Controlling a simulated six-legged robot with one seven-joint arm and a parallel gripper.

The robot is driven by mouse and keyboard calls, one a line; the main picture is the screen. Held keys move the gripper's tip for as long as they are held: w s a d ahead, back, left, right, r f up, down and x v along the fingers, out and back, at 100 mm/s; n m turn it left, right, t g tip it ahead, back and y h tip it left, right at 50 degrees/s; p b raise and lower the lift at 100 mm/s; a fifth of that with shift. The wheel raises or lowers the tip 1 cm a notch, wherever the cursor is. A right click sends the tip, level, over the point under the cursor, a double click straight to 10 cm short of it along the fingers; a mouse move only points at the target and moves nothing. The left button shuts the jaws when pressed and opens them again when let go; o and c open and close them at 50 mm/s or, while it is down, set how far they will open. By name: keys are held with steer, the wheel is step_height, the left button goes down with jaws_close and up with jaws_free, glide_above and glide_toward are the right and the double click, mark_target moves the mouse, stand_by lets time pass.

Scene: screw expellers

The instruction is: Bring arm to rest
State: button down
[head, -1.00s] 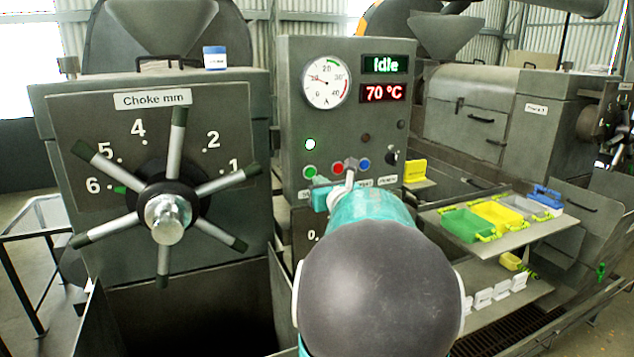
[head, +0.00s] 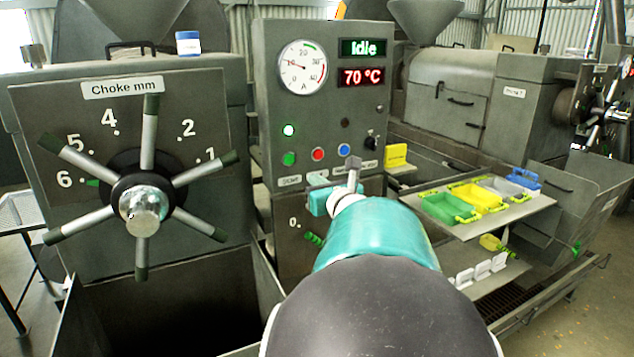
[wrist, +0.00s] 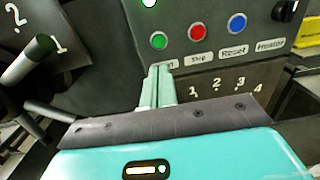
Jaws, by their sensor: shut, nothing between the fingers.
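My gripper (wrist: 159,72) shows in the wrist view with its two pale green fingers side by side, shut and empty. The fingertips lie in front of the lower part of the control panel, overlapping the label below the green button (wrist: 159,40); I cannot tell whether they touch it. In the head view my teal arm reaches forward from the bottom middle, and my gripper (head: 318,179) is small and partly hidden at its far end, below the panel's buttons. The control panel (head: 270,90) reads "Idle" and 70 °C.
The choke wheel (head: 140,210) with several spokes stands left of my arm. Green (head: 447,208) and yellow (head: 480,197) trays sit on a shelf to the right. A blue-lidded jar (head: 188,43) stands on the choke housing. An open dark bin is at lower left.

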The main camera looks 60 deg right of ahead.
steer(key=shift+w+a, duration=0.1)
stand_by(0.4)
steer(key=w+a+f+n+g+y, duration=0.1)
steer(key=w+a+n+y, duration=0.25)
steer(key=a+n, duration=0.5)
steer(key=w+a+f+n+g+y, duration=0.15)
steer(key=a+n+y, duration=0.35)
steer(key=a, duration=0.6)
steer(key=w+a+f+n+y, duration=0.2)
steer(key=w+a+n+y, duration=0.15)
steer(key=a+n, duration=0.45)
steer(key=s+a+f+n+g+h, duration=0.1)
steer(key=s+a+f+n+g, duration=0.2)
steer(key=s+a+n, duration=0.4)
steer(key=s+a+f+n+g+h, duration=0.1)
steer(key=s+a+f+n+g, duration=0.3)
steer(key=s+a+n, duration=0.3)
steer(key=a+f+n, duration=0.1)
steer(key=a+n, duration=0.2)
steer(key=n, duration=0.3)
steer(key=shift+a+f+n+h, duration=0.2)
steer(key=shift+n+h, duration=0.15)
steer(key=shift+h, duration=0.05)
steer(key=shift+s+d, duration=0.1)
steer(key=shift+d, duration=0.1)
